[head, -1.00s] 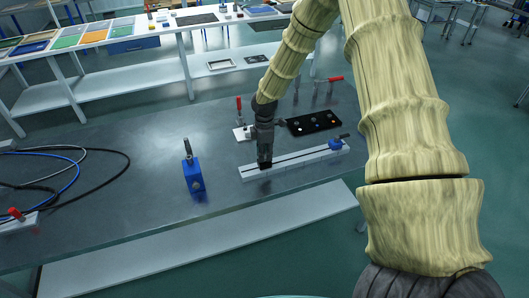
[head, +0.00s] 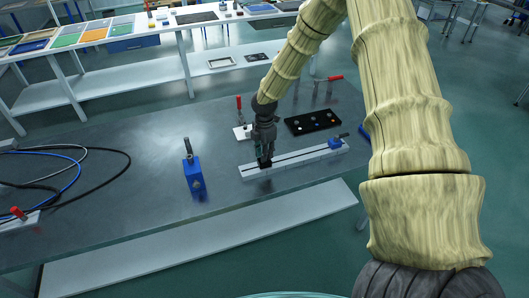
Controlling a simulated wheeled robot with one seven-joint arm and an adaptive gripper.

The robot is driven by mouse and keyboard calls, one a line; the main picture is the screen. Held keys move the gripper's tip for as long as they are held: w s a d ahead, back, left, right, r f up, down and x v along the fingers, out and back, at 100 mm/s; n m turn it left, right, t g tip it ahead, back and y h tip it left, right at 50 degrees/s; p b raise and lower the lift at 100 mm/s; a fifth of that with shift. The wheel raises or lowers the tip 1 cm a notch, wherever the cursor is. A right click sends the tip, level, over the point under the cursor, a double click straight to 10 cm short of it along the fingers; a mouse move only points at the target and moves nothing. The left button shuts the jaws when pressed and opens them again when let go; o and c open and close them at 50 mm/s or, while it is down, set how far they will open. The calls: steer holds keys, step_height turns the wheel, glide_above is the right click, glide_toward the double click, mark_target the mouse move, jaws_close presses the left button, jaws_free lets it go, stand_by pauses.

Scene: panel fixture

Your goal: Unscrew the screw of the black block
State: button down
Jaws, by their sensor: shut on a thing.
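A black block (head: 266,164) sits on the left part of a light slotted rail (head: 300,158) on the dark table. My gripper (head: 265,154) points down onto the block from above. Its fingers are at the top of the block and look shut on the screw there. The screw itself is hidden by the fingers. The gripper and the block are both dark and small in this view, so their exact contact is hard to see.
A blue block (head: 193,175) with a dark upright handle stands left of the rail. A smaller blue block (head: 335,143) is at the rail's right end. Cables (head: 75,165) lie at the left.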

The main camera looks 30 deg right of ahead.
steer(key=shift+w+r, duration=0.1)
steer(key=c, duration=1.2)
jaws_free()
steer(key=shift+c, duration=0.2)
step_height(320, 180, up, 12)
